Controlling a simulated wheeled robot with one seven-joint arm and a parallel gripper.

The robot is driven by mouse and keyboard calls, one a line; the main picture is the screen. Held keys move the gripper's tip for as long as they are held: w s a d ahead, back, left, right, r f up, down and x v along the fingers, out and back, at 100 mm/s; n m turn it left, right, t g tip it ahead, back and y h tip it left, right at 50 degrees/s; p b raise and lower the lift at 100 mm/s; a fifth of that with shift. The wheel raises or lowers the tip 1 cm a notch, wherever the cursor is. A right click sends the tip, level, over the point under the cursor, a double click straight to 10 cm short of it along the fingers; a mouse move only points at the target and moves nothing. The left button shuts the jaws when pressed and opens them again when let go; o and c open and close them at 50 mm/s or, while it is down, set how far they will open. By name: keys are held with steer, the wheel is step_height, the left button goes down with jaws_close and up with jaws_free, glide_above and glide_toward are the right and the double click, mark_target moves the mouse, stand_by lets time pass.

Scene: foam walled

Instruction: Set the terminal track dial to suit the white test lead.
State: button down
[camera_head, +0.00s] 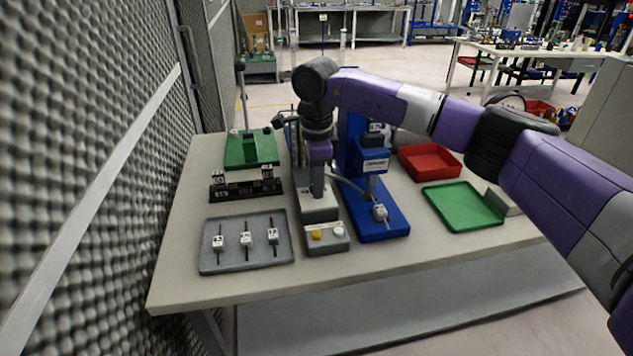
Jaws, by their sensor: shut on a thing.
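My gripper (318,186) points down at the grey unit (319,210) in the middle of the bench. It is shut on a small part there, apparently the terminal track dial; fingers and hand hide it, so its setting cannot be read. A blue press (392,226) stands just right of the gripper. A small white lead piece (380,212) sits on the press base, with a dark wire. A grey tray (212,266) at the front left holds three white-tagged leads (246,239). Which lead is the white test lead, I cannot tell.
A grey button box (327,246) with yellow and white buttons is at the front. A black rack (243,191) and a green-based stand (250,152) are at left. A red bin (432,160) and a green tray (463,207) are at right.

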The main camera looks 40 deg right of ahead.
steer(key=m, duration=0.4)
steer(key=shift+p, duration=0.4)
steer(key=shift+m+p, duration=0.4)
steer(key=shift+m, duration=1.9)
steer(key=c, duration=1.1)
jaws_free()
steer(key=shift+o, duration=0.2)
steer(key=shift+r, duration=0.1)
